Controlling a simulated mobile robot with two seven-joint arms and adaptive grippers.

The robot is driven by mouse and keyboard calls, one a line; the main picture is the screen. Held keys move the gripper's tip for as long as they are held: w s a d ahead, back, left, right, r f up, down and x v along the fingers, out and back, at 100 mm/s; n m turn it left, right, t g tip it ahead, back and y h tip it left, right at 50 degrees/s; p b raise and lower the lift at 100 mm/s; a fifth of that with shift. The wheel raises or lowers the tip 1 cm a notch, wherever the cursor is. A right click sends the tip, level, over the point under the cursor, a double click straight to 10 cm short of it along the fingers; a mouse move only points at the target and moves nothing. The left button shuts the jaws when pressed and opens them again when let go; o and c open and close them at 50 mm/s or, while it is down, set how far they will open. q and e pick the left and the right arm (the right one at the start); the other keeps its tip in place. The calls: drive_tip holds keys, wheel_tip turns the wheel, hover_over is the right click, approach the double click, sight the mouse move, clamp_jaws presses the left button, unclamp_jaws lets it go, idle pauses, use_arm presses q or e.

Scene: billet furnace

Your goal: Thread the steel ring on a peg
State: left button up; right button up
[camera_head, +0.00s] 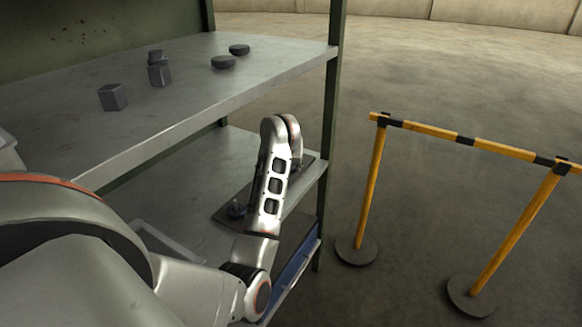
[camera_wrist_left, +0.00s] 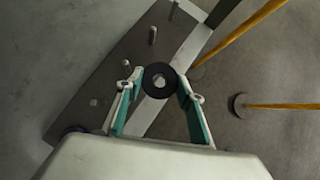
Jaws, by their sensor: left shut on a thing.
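The dark steel ring (camera_wrist_left: 147,77) is between the fingertips of my left gripper (camera_wrist_left: 159,83) in the left wrist view. The gripper is shut on it. A pale spot shows through its hole; I cannot tell whether that is a peg tip. The grey board (camera_wrist_left: 118,62) lies below, with an upright peg (camera_wrist_left: 152,35) and a shorter-looking peg (camera_wrist_left: 94,102). In the head view my left arm rises over the lower shelf and hides its fingers and the ring. Part of the board (camera_head: 222,214) shows left of the arm. My right gripper is not in view.
On the upper shelf (camera_head: 190,75) lie several dark blocks and two dark discs (camera_head: 223,62). A dark round piece (camera_head: 236,210) sits on the board's left part. A green post (camera_head: 332,120) stands close right of my arm. A yellow barrier (camera_head: 430,130) stands on the floor farther right.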

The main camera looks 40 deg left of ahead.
use_arm(q)
drive_tip(key=shift+s+a+f+b, duration=0.15)
drive_tip(key=shift+a+f+b, duration=0.3)
drive_tip(key=shift+a, duration=0.75)
drive_tip(key=shift+s+a+f+b, duration=0.1)
drive_tip(key=shift+a+f+b, duration=0.35)
drive_tip(key=shift+a, duration=0.8)
drive_tip(key=shift+s+a+f+b, duration=0.15)
drive_tip(key=shift+a+f+b, duration=0.3)
drive_tip(key=shift+a, duration=0.75)
drive_tip(key=o, duration=1.5)
drive_tip(key=shift+f, duration=0.1)
drive_tip(key=shift+s, duration=0.1)
drive_tip(key=v, duration=0.7)
drive_tip(key=shift+r, duration=0.25)
